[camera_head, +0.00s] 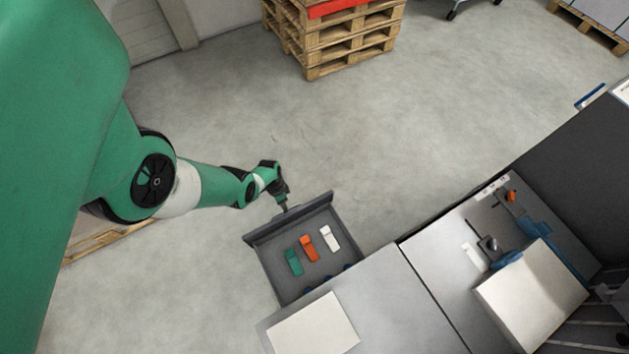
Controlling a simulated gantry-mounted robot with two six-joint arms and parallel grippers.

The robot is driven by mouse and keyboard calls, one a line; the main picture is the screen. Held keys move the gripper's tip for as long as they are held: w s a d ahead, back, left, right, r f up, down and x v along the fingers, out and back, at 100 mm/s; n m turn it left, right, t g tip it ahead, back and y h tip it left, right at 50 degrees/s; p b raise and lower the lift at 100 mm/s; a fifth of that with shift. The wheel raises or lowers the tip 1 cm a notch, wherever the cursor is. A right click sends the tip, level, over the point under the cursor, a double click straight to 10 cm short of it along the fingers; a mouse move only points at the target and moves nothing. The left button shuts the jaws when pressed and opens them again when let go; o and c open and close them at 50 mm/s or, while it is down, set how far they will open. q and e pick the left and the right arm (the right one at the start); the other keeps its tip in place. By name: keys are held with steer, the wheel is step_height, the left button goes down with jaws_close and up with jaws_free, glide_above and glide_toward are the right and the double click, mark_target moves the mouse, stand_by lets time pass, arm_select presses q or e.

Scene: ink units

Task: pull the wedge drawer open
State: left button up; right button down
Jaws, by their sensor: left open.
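The wedge drawer (270,266) stands pulled out from the grey bench, its dark front panel (287,219) facing up and left in the picture. Inside lie a green wedge (293,262), an orange wedge (309,248) and a white wedge (330,238), side by side. Small blue things show near the bench edge inside it. My left gripper (285,207) is at the outer side of the front panel, near its middle. It is open; its fingertips are small, and I cannot tell whether they touch a handle. My right gripper is not in view.
The grey bench (392,297) carries a white sheet (313,325) and, to the right, a machine with a pale block (531,296) and blue parts. Stacked wooden pallets (345,45) stand at the back. The grey floor beyond the drawer is clear.

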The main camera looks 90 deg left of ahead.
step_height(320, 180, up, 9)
steer(key=p, duration=0.8)
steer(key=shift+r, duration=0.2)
